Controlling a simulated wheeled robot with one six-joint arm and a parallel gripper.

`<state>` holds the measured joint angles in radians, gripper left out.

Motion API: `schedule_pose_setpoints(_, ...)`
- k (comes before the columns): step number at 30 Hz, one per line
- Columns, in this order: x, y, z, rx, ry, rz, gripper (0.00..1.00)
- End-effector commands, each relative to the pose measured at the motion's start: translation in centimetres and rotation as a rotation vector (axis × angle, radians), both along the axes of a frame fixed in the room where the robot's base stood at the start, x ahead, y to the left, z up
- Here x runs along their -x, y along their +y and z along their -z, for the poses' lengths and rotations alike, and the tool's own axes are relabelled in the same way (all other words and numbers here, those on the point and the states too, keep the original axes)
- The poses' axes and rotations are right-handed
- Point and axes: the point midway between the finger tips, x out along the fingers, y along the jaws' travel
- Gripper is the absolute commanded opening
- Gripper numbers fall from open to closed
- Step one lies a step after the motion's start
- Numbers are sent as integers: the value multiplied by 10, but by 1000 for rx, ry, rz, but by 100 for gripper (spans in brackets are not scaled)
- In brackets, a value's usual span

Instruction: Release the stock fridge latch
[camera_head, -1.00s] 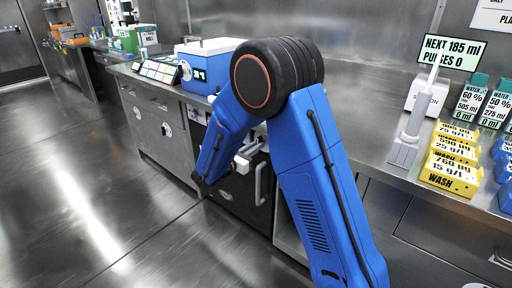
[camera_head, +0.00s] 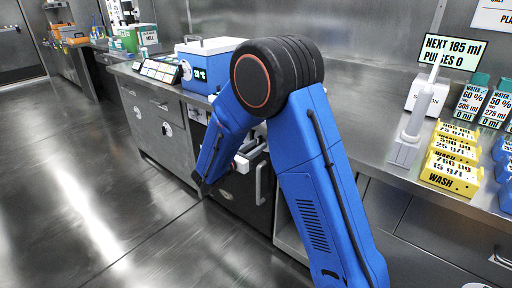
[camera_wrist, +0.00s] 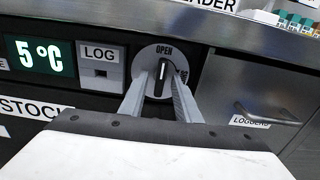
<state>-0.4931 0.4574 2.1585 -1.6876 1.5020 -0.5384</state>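The stock fridge latch is a round grey dial with a black upright knob (camera_wrist: 162,77) in the wrist view. "OPEN" is printed above the knob, and another label at the right is partly hidden by a finger. My gripper (camera_wrist: 160,88) has one finger on each side of the knob, with visible gaps, so it looks open. Contact with the dial face cannot be told. In the camera_head view, the dark fridge front (camera_head: 238,200) with a pale vertical handle is under the bench.
A "5°C" display (camera_wrist: 40,54) and a LOG panel (camera_wrist: 99,66) are left of the dial. A drawer handle marked "LOGGERS" (camera_wrist: 265,115) is at the right. The bench edge runs just above. The floor (camera_head: 90,215) at left is clear.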

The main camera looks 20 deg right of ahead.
Motion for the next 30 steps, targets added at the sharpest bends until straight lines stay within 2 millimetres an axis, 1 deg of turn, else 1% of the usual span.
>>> schedule_pose_setpoints(5, 3, 5, 0, -1, -1, -1, 30)
schedule_pose_setpoints(8, 10, 15, -1, 1, -2, -3, 30)
schedule_pose_setpoints(24, 68, 95, 0, 0, 0, -3, 30)
schedule_pose_setpoints(30, 87, 121, 0, 0, 0, -3, 30)
